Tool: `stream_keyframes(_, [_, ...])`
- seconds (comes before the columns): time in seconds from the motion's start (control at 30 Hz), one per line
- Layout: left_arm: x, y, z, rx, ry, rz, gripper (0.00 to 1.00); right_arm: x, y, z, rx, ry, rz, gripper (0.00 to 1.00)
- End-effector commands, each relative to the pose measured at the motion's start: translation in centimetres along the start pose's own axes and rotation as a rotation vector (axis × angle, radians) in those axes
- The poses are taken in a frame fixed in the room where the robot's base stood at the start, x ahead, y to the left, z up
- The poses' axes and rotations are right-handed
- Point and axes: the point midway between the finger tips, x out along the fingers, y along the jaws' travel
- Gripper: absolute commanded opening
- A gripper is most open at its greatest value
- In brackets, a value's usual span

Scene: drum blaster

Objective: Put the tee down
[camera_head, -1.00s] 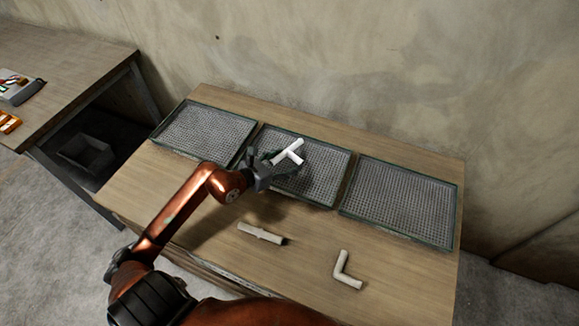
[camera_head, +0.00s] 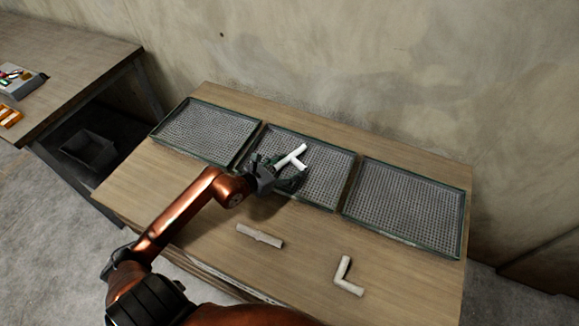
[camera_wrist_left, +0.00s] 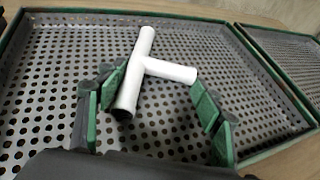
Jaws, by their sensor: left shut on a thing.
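The white tee (camera_head: 291,157), a pipe with one side branch, is at the middle mesh tray (camera_head: 328,178). My left gripper (camera_head: 282,176) is over the front left part of that tray and is shut on the tee. In the left wrist view the tee (camera_wrist_left: 142,70) lies between the green-padded fingers of the left gripper (camera_wrist_left: 163,108). The left finger is against its long pipe and the branch points to the right finger. I cannot tell whether the tee touches the mesh. My right gripper is not in view.
The left tray (camera_head: 207,133) and right tray (camera_head: 405,207) are empty. A straight pipe (camera_head: 260,236) and an elbow pipe (camera_head: 345,277) lie on the wooden table (camera_head: 190,238) in front. A second table (camera_head: 70,62) stands at the far left.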

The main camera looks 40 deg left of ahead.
Motion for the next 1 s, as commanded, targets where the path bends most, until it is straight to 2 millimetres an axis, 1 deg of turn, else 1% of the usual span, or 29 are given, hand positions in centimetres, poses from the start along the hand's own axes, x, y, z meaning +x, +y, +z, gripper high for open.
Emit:
stream_keyframes(0.03, [0.2,0.0,-0.7,-0.001,0.010,0.000,0.34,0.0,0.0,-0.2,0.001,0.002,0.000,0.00])
stream_keyframes(0.3, [0.6,-0.1,-1.9,0.001,0.020,0.000,0.34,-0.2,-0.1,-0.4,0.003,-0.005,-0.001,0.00])
stream_keyframes(0.4, [0.6,-0.1,-2.1,0.001,0.023,0.000,0.34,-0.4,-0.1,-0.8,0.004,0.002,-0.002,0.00])
stream_keyframes(0.43, [0.6,0.0,-2.2,0.001,0.025,0.000,0.62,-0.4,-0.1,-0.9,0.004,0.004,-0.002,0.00])
stream_keyframes(0.6, [0.6,0.0,-2.4,0.001,0.028,0.001,0.73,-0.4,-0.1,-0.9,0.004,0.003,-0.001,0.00])
stream_keyframes(0.7, [0.6,0.0,-2.4,0.001,0.028,0.001,0.78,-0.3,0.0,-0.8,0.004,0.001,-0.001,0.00])
stream_keyframes(1.0, [0.5,0.1,-2.3,0.002,0.027,0.003,0.78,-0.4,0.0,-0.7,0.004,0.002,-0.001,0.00])
